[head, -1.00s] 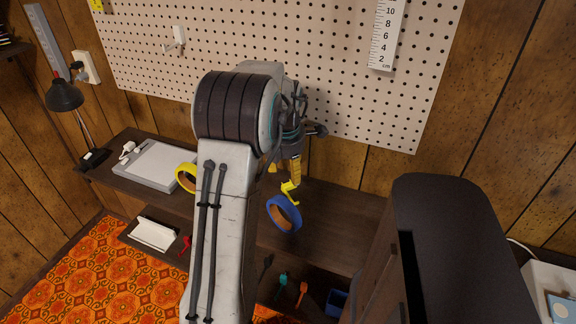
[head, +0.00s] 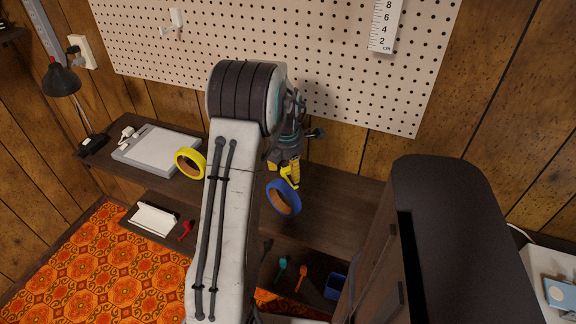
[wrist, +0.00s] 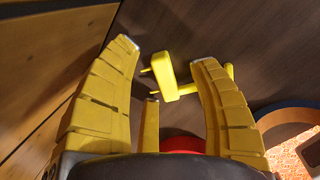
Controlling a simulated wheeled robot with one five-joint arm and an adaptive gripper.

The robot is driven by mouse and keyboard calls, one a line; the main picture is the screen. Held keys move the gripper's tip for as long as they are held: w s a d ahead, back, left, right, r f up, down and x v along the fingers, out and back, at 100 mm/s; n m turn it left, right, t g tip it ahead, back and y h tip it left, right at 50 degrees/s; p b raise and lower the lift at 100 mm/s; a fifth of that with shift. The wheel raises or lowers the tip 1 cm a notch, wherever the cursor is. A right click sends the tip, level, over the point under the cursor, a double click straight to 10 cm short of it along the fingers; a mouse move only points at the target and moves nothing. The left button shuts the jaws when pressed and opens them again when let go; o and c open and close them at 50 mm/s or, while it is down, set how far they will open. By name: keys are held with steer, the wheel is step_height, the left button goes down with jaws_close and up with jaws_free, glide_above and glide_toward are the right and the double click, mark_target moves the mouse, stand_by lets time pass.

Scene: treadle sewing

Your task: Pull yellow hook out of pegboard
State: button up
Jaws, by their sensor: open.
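The yellow hook (wrist: 167,78) is out of the pegboard (head: 330,75) and appears to lie on the dark wooden shelf (head: 340,210). In the wrist view its two short pegs point left and its arm runs right, partly behind the right finger. In the head view the hook (head: 290,181) shows just below my fingertips, beside the blue tape roll (head: 283,199). My gripper (wrist: 162,52) is open, with its fingers spread either side of the hook's body. I cannot tell whether a finger touches it. My arm hides part of the gripper in the head view.
A yellow tape roll (head: 188,163) and a grey board (head: 155,148) are left on the shelf. A white hook (head: 175,20) and a ruler (head: 384,28) are on the pegboard. A tall dark cabinet (head: 465,230) stands at the right.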

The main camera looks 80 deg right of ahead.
jaws_close()
steer(key=c, duration=0.6)
jaws_free()
steer(key=shift+c, duration=0.2)
jaws_close()
